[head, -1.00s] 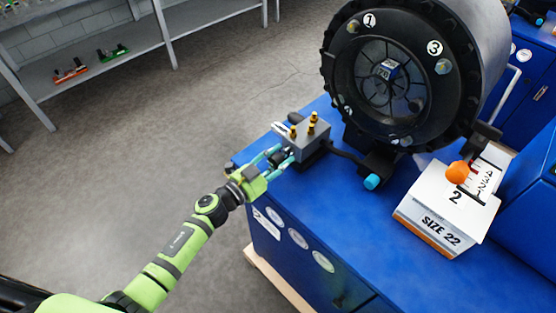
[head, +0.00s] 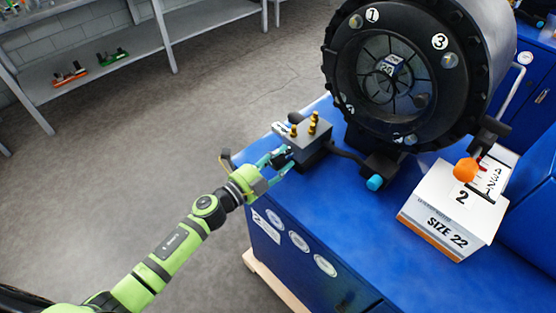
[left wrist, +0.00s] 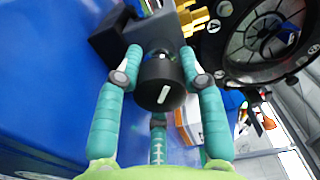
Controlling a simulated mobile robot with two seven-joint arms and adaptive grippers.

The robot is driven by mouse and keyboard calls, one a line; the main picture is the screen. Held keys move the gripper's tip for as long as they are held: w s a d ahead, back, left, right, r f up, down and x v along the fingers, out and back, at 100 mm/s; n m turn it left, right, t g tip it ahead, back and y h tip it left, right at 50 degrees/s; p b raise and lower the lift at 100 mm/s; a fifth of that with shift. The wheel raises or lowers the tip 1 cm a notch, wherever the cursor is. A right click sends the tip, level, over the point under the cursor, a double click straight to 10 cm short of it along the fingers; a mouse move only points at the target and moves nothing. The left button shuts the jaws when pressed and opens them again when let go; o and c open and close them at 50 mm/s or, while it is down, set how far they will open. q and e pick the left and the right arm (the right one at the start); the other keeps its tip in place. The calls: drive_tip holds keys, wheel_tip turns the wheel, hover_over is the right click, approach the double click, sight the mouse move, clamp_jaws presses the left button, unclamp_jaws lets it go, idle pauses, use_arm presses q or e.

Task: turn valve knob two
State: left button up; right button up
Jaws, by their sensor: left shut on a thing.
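The valve block (head: 300,140) is a dark grey box with brass fittings on top, at the near left corner of the blue bench. A black round knob (left wrist: 160,84) with a short white mark stands out from it in the left wrist view. My left gripper (head: 279,159) has teal fingers and is shut on this knob, one finger on each side and another below. The white mark is slightly tilted. I cannot read a number on the knob. My right gripper is not in view.
A large black crimper head (head: 392,75) with numbered positions stands behind the block. A white "SIZE 22" box (head: 452,210) sits to the right, with an orange ball knob (head: 466,170) above it. Grey shelves (head: 120,65) stand far left. The floor between is clear.

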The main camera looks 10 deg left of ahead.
use_arm(q)
drive_tip(key=shift+d+r, duration=0.15)
drive_tip(key=shift+r, duration=0.05)
idle(0.3)
drive_tip(key=o, duration=1.2)
drive_tip(key=shift+f, duration=0.1)
drive_tip(key=shift+c, duration=0.2)
drive_tip(key=shift+s+a+f, duration=0.15)
drive_tip(key=shift+s+a, duration=0.15)
drive_tip(key=shift+s, duration=0.1)
drive_tip(key=v, duration=1.1)
